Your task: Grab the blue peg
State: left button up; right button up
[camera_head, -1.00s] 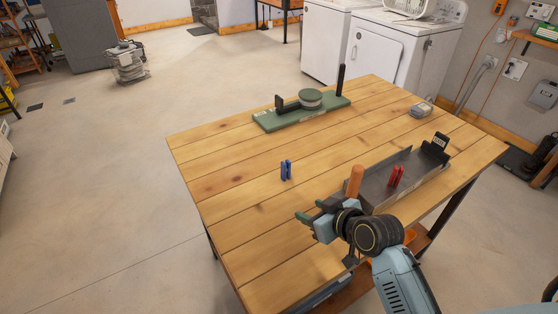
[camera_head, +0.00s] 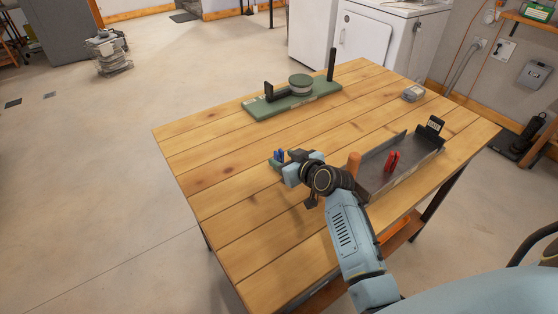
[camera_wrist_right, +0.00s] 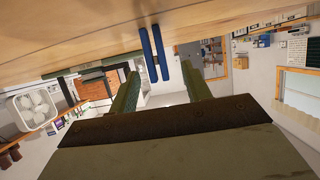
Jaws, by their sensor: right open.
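The blue peg (camera_head: 279,155) stands on the wooden table, partly hidden by my right gripper (camera_head: 284,161). In the right wrist view the blue peg (camera_wrist_right: 153,54) shows as two upright blue prongs. It stands between the lines of the two green fingers of my right gripper (camera_wrist_right: 160,76), at or just beyond their tips. The fingers are spread on either side of it, and I see no grip on it. My left gripper is not in view.
A grey metal tray (camera_head: 376,182) holds a red peg (camera_head: 392,161), right of my gripper; a wooden handle (camera_head: 353,163) rises at its near left end. A green board (camera_head: 268,110) with a round piece and black posts lies at the back. The table's left part (camera_head: 205,165) is clear.

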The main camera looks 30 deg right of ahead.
aim_at(279, 156)
jog(key=shift+x, duration=1.85)
jog(key=shift+d, duration=0.15)
jog(key=shift+c, duration=0.5)
jog(key=c, duration=0.9)
